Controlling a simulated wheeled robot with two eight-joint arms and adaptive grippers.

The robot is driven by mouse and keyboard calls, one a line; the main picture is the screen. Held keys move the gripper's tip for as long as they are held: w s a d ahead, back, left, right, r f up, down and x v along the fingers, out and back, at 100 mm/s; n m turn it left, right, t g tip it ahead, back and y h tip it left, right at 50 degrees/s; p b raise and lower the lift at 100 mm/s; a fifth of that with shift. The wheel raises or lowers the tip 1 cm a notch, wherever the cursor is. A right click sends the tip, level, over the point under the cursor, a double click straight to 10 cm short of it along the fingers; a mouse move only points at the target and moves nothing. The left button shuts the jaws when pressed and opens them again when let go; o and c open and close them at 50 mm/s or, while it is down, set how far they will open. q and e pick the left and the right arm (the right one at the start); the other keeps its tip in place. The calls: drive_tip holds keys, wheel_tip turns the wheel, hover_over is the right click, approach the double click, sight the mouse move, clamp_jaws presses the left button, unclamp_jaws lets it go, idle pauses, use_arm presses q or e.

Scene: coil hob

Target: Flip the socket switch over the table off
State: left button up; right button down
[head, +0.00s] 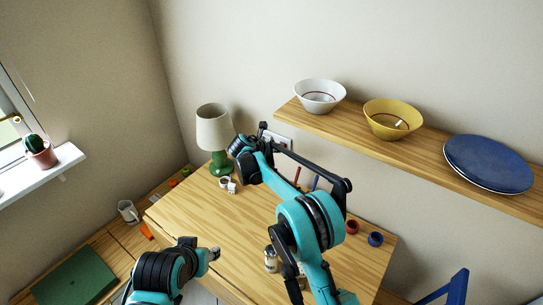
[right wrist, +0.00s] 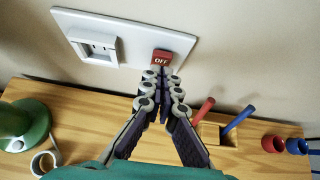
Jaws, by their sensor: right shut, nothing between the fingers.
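The white socket plate (right wrist: 180,42) is on the wall above the table, with a square outlet (right wrist: 95,46) on its left part. A red switch (right wrist: 161,56) marked "OFF" is on its right part. My right gripper (right wrist: 162,78) is shut and empty, its fingertips just below the switch in the picture; I cannot tell whether they touch it. In the head view, the plate (head: 286,142) is partly hidden behind my right arm. My left gripper (head: 213,253) is over the table's near left part, too small to read its jaws.
On the wooden table (head: 205,215) stand a green lamp (head: 221,165) and a white mug (right wrist: 44,163). A wooden holder (right wrist: 218,132) with red and blue sticks stands near the wall. A shelf (head: 420,150) with bowls and blue plates juts out at upper right.

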drive_tip(key=shift+w+d, duration=0.1)
drive_tip(key=shift+w, duration=0.1)
drive_tip(key=shift+w+d+r+g+y+p, duration=0.3)
drive_tip(key=shift+g+p, duration=0.2)
drive_tip(key=shift+p, duration=0.3)
drive_tip(key=shift+w, duration=0.1)
drive_tip(key=shift+r+p, duration=0.45)
drive_tip(key=shift+r, duration=0.35)
